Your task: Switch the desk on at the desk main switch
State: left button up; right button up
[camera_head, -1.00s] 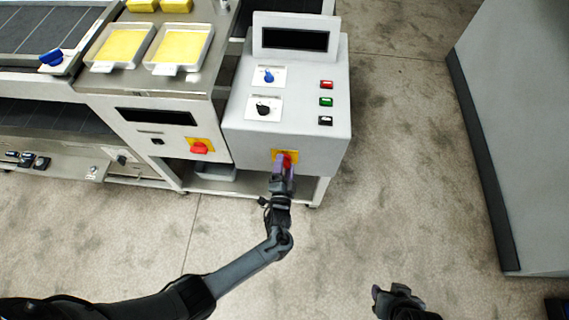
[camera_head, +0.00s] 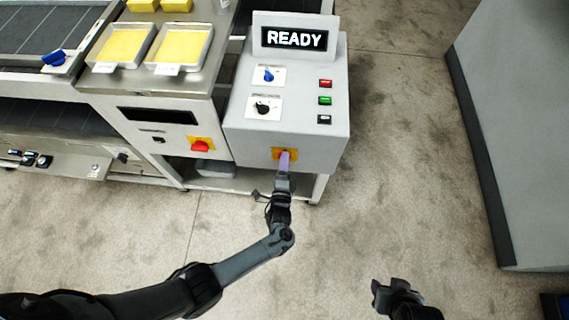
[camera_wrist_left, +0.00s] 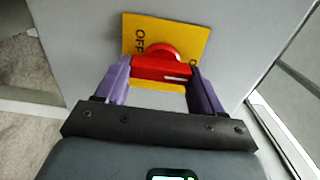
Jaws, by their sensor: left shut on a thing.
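The desk main switch is a red rotary knob (camera_wrist_left: 163,66) on a yellow plate (camera_wrist_left: 190,34) on the front face of the grey control desk (camera_head: 240,133). In the left wrist view the knob's bar lies crosswise between the two purple fingers. My left gripper (camera_wrist_left: 163,80) is shut on the knob. In the head view the left gripper (camera_head: 285,157) covers most of the knob, with the yellow plate around it. The desk display (camera_head: 296,39) is lit and reads READY. My right gripper (camera_head: 392,288) is low in the head view, away from the desk; its finger opening is unclear.
A second red knob (camera_head: 200,146) on a yellow plate is on the machine panel left of the desk. The desk top has a blue selector (camera_head: 268,75), a black selector (camera_head: 262,107) and red, green and black buttons. Open floor (camera_head: 390,170) lies right of the desk.

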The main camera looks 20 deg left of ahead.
pick_arm(q)
jog(key=o, duration=1)
jog(key=shift+o, duration=0.2)
jog(key=p+v, duration=0.2)
jog(key=v, duration=0.9)
jog(key=shift+w+a, duration=0.1)
